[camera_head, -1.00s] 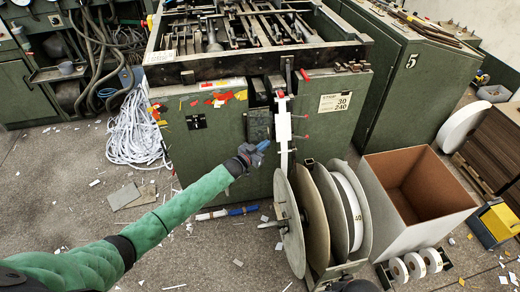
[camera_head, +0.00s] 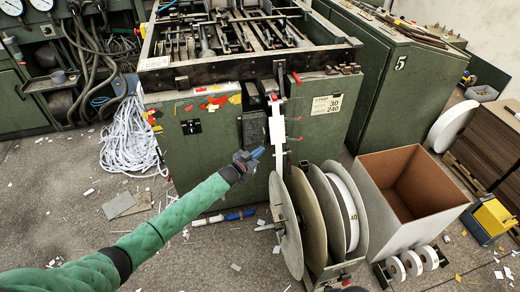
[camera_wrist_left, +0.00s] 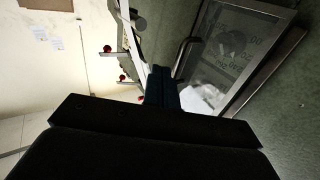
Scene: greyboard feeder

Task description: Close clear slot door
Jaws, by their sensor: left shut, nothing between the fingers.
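The clear slot door (camera_head: 254,128) is a small dark see-through panel on the front of the green machine, left of a white upright strip. In the left wrist view it is a metal-framed, glossy pane (camera_wrist_left: 232,45) with a bar handle on its left side. I cannot tell whether it stands ajar. My left gripper (camera_head: 257,153) is shut and empty, just below the door's lower part in the head view. In the left wrist view its fingertips (camera_wrist_left: 160,80) point up beside the handle's lower end; contact is unclear. My right gripper is not in view.
Large reels (camera_head: 320,215) stand close at the right of my left gripper. A white strip (camera_head: 277,130) with red knobs runs up beside the door. An open carton (camera_head: 398,230) stands further right. Shredded white strips (camera_head: 130,135) and scraps lie on the floor at left.

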